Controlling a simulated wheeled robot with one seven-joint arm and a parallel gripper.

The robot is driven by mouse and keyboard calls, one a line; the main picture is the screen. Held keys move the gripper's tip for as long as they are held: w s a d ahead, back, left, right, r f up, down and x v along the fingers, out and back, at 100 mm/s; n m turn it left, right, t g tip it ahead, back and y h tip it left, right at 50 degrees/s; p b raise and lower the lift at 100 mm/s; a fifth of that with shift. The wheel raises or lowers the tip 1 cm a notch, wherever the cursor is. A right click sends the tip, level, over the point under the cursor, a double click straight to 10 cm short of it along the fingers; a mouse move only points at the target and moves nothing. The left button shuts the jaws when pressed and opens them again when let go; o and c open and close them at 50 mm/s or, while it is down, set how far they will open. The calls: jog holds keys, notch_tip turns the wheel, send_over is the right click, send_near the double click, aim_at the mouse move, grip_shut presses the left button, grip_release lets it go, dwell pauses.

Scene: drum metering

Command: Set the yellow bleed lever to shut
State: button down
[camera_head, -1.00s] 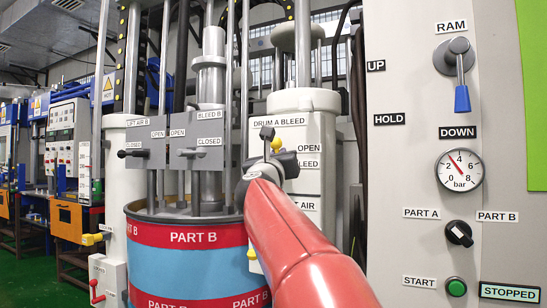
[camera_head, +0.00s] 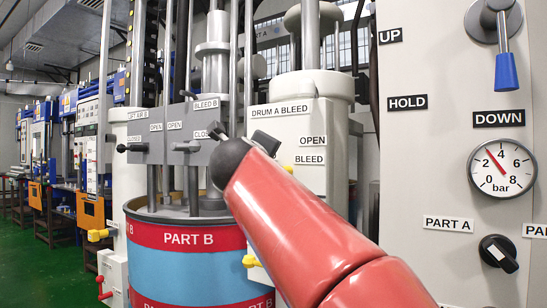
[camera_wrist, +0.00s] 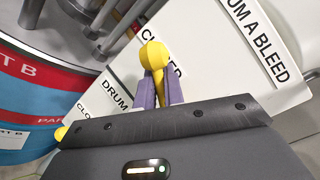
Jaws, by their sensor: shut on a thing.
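The yellow bleed lever (camera_wrist: 153,55) stands between my gripper's purple fingers (camera_wrist: 157,92) in the wrist view, and they are shut on it. Its round end sticks out past the fingertips, partly covering a sign that seems to read CLOSED. The DRUM A BLEED sign (camera_wrist: 257,40) lies to the right of it. In the head view, my red arm hides the gripper and most of that spot. A bit of yellow (camera_head: 288,169) shows beside the arm at the BLEED sign. The lever's exact angle cannot be told.
The PART B drum (camera_head: 180,262) stands left of my arm, with a grey valve plate (camera_head: 160,135) above it. Another yellow handle (camera_head: 250,261) is low beside the drum. A control panel (camera_head: 445,150) with gauge and ram lever stands close on the right.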

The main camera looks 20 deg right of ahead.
jog(key=n, duration=0.1)
jog(key=f+n+g, duration=0.1)
jog(key=n, duration=0.1)
jog(key=f+n+g, duration=0.1)
jog(key=shift+w+a+f, duration=0.1)
jog(key=shift+w+a, duration=0.1)
jog(key=shift+w, duration=0.05)
jog(key=shift+f+n+y, duration=0.1)
jog(key=shift+n+y, duration=0.2)
dwell(0.3)
jog(key=c, duration=1.5)
grip_release()
jog(key=shift+s, duration=0.1)
jog(key=v, duration=0.7)
jog(key=shift+s+a+r, duration=0.2)
jog(key=shift+s, duration=0.05)
